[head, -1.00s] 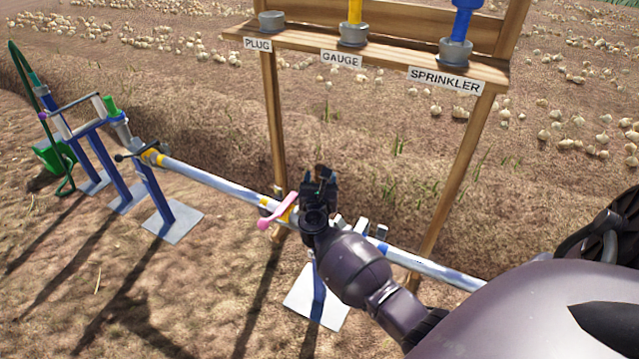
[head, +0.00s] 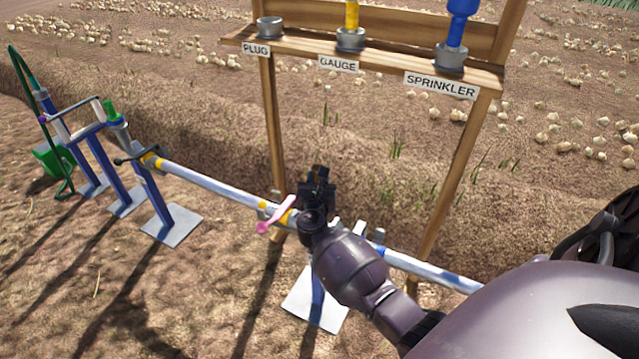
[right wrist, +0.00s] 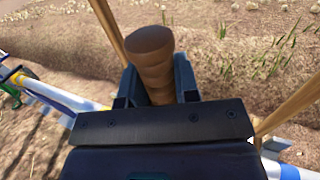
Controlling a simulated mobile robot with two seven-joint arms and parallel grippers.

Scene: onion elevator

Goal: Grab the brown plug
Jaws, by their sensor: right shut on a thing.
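The brown plug (right wrist: 152,62) stands between the fingers of my right gripper (right wrist: 157,85) in the right wrist view, its rounded top rising above them. My right gripper is shut on it. In the head view my right gripper (head: 317,178) is over the pipe, in front of the shelf's posts, and the plug is mostly hidden there by the dark gripper. Whether the plug still touches the pipe fitting below is hidden. My left gripper is not in view.
The pipe (head: 215,188) runs across on blue stands, with a pink-handled valve (head: 277,214) just left of my gripper. A wooden shelf (head: 400,64) behind has an empty-looking PLUG cup (head: 270,27), a yellow gauge (head: 351,14) and a blue sprinkler (head: 459,22).

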